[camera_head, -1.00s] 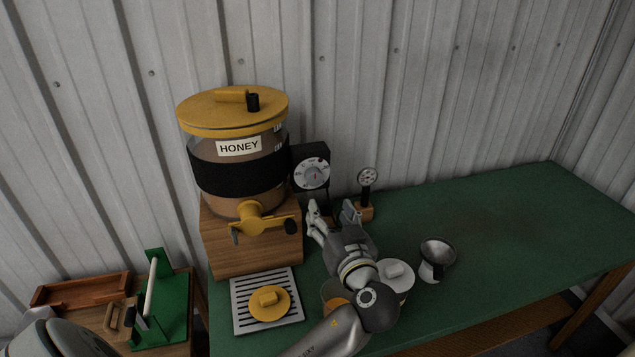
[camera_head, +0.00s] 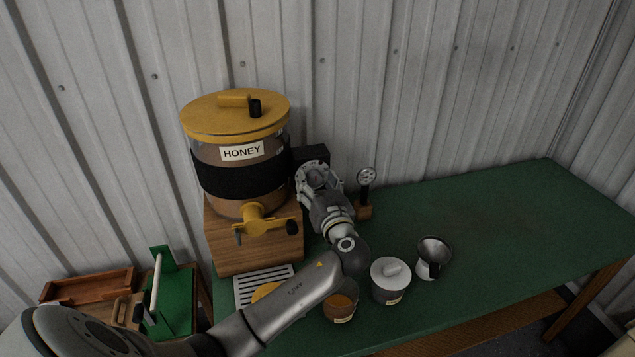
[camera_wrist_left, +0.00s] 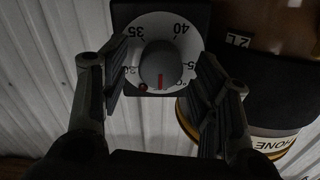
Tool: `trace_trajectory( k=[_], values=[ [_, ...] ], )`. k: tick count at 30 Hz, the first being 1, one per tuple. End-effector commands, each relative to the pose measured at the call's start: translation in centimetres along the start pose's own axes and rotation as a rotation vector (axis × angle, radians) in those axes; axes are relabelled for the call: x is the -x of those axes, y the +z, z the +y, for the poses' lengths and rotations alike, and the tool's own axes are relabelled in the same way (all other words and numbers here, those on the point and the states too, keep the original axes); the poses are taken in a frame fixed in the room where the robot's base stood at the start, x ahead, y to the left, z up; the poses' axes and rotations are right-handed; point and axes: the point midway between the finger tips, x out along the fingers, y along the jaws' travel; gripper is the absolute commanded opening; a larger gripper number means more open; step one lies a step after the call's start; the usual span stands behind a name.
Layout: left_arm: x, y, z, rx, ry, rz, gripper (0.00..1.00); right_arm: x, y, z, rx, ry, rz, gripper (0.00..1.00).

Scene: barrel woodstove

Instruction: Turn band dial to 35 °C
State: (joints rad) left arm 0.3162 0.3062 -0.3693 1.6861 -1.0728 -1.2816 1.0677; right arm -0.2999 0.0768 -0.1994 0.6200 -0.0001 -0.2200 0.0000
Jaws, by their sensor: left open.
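The white band dial (camera_head: 315,174) sits on a dark control box (camera_head: 311,154) to the right of the honey tank's black band (camera_head: 240,177). In the left wrist view the dial (camera_wrist_left: 183,33) appears upside down, with a grey round knob (camera_wrist_left: 158,62) at its centre. The knob's red line points toward the picture's bottom; a small red dot is at lower left near 30. The 35 mark is at upper left. My left gripper (camera_head: 317,180) is open in front of the dial, one finger on each side of the knob; contact cannot be told. My right gripper is not in view.
The honey tank (camera_head: 235,112) stands on a wooden block (camera_head: 255,252) left of my gripper. A small gauge (camera_head: 366,176) stands close on the right. The green table's right side (camera_head: 530,215) is clear.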

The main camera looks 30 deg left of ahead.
Motion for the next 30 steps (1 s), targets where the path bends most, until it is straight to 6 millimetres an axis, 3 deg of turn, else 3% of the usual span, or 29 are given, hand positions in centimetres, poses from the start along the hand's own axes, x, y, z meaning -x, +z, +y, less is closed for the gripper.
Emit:
trace_trajectory(
  k=[4, 15, 23, 30],
  values=[
    [0.01, 0.03, 0.00, 0.000, 0.000, 0.000, 0.56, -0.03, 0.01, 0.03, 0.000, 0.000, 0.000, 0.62],
    [0.05, 0.04, 0.01, -0.001, 0.000, -0.001, 0.11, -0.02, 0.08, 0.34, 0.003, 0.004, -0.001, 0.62],
    [0.07, 0.09, 0.04, -0.029, 0.001, -0.001, 0.11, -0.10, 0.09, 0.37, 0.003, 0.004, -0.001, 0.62],
    [0.05, 0.14, 0.00, -0.153, -0.001, -0.001, 0.11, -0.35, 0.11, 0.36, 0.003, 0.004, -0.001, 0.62]
  ],
)
